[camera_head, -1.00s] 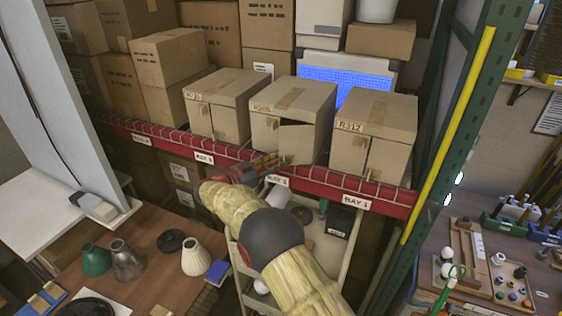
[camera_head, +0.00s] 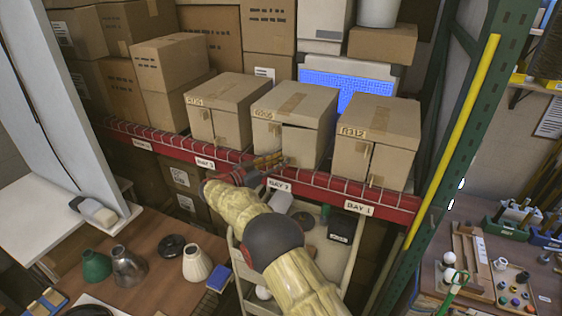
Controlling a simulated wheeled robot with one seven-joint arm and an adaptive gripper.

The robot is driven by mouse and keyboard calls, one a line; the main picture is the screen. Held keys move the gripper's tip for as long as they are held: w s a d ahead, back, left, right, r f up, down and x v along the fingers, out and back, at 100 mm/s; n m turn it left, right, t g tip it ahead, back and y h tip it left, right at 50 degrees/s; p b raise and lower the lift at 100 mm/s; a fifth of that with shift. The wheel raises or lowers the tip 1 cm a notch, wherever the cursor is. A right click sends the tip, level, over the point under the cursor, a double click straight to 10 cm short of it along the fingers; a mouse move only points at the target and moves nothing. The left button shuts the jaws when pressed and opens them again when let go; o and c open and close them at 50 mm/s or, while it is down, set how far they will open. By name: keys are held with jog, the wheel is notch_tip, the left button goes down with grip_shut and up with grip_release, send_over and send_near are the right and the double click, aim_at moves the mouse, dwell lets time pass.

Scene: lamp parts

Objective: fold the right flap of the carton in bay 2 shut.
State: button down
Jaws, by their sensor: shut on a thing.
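The bay 2 carton (camera_head: 300,100) is the middle one of three brown cartons on the shelf, above the BAY 2 sign (camera_head: 279,185). Its right flap (camera_head: 303,145) stands almost flush with the front. A thin dark gap shows along its top edge. My gripper (camera_head: 277,160) is at the lower front of this carton, shut on the small tab (camera_head: 286,161) of the right flap. The fingertips are small here, so the exact grip is hard to see. My arm hides the area below.
Similar cartons stand close on both sides, in bay 3 (camera_head: 228,98) and bay 1 (camera_head: 380,122). A red shelf beam (camera_head: 330,189) with wire decking runs below them. A green upright with a yellow strip (camera_head: 459,135) stands at right. A cart (camera_head: 332,255) is under my arm.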

jog(key=c, duration=1.5)
grip_release()
jog(key=shift+s+a, duration=0.1)
jog(key=shift+c, duration=0.2)
jog(key=v, duration=1.2)
jog(key=shift+c, duration=0.2)
